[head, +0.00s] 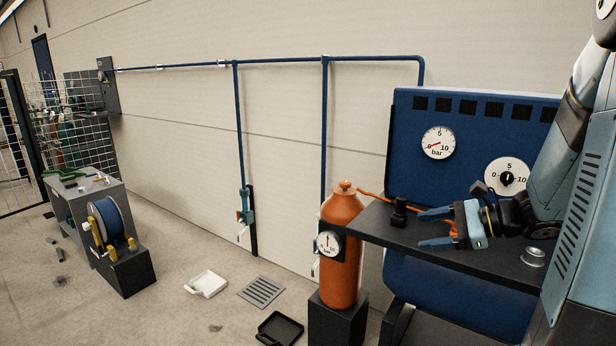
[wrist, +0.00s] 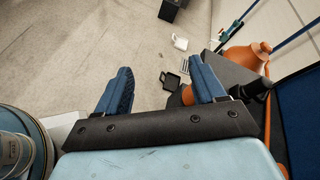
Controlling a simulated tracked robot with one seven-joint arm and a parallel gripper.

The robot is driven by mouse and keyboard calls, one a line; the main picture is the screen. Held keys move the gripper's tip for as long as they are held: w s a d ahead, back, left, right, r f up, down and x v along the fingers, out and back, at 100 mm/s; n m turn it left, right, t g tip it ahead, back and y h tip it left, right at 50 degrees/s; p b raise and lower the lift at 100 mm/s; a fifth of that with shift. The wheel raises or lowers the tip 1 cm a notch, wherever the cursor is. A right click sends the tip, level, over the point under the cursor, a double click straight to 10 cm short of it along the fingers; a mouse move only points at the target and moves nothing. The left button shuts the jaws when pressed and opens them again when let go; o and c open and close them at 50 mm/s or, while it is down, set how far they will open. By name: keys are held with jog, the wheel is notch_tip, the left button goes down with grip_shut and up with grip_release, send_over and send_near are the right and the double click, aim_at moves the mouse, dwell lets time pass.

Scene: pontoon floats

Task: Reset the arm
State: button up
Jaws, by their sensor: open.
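My gripper (head: 436,228) is open and empty, with two blue fingers spread apart. In the head view it hangs over the dark shelf (head: 380,222) in front of the blue panel, pointing left. My light blue arm comes in from the right edge. In the wrist view the gripper (wrist: 160,90) shows its fingers apart, with the floor and an edge of the shelf beyond them. Nothing is between the fingers.
An orange cylinder (head: 342,250) with a gauge stands left of the shelf. A small black fitting (head: 399,212) sits on the shelf close to my fingertips. The blue panel (head: 470,140) stands behind. White (head: 206,284) and black (head: 279,329) trays lie on the floor.

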jog(key=s+a+r+n+h, duration=0.2)
jog(key=s+r+n+h, duration=0.2)
jog(key=s+n, duration=0.4)
jog(key=s+a+r+n+h, duration=0.1)
jog(key=s+r+n+h, duration=0.4)
jog(key=s+n+h, duration=0.2)
jog(key=shift+s+a+n+g+h, duration=0.35)
jog(key=shift+s+n, duration=0.55)
jog(key=shift+n, duration=0.4)
